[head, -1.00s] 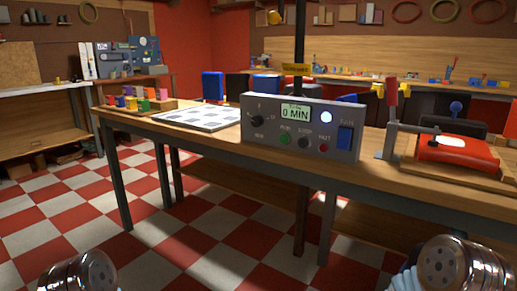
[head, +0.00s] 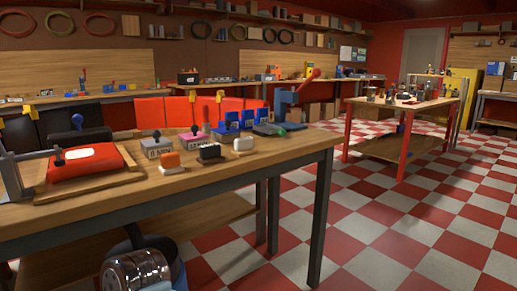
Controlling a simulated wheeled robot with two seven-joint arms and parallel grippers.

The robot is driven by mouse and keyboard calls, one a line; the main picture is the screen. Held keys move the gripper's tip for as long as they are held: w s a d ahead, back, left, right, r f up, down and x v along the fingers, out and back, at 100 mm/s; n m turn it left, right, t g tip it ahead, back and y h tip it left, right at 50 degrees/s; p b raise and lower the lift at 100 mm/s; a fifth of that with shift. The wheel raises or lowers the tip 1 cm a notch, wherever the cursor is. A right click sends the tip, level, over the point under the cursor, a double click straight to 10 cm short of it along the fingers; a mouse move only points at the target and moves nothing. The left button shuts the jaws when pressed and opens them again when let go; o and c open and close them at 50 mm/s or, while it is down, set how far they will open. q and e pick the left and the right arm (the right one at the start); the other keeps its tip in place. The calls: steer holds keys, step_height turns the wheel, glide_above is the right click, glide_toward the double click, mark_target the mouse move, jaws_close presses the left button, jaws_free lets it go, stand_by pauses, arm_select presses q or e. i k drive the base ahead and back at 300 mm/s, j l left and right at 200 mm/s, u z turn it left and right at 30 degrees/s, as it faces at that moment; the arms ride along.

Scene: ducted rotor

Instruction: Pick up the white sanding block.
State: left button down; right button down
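The white sanding block (head: 243,144) is a small, pale, rounded block in the head view. It lies on the wooden workbench (head: 250,160), near the front edge towards the right end. A black block (head: 209,152) and an orange block (head: 170,161) of similar shape lie to its left in a row. Neither gripper's fingers show in this view, so nothing is seen touching the white block.
A red device (head: 85,165) on a wooden board fills the bench's left end. Stamp-like blocks (head: 156,146), blue holders (head: 228,128) and a red-handled press (head: 290,102) stand behind the sanding blocks. Checkered floor (head: 400,240) is open to the right.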

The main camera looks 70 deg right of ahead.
mark_target(243, 146)
steer(key=z, duration=2.15)
steer(key=i+j+z, duration=0.1)
steer(key=z, duration=0.15)
steer(key=j, duration=0.1)
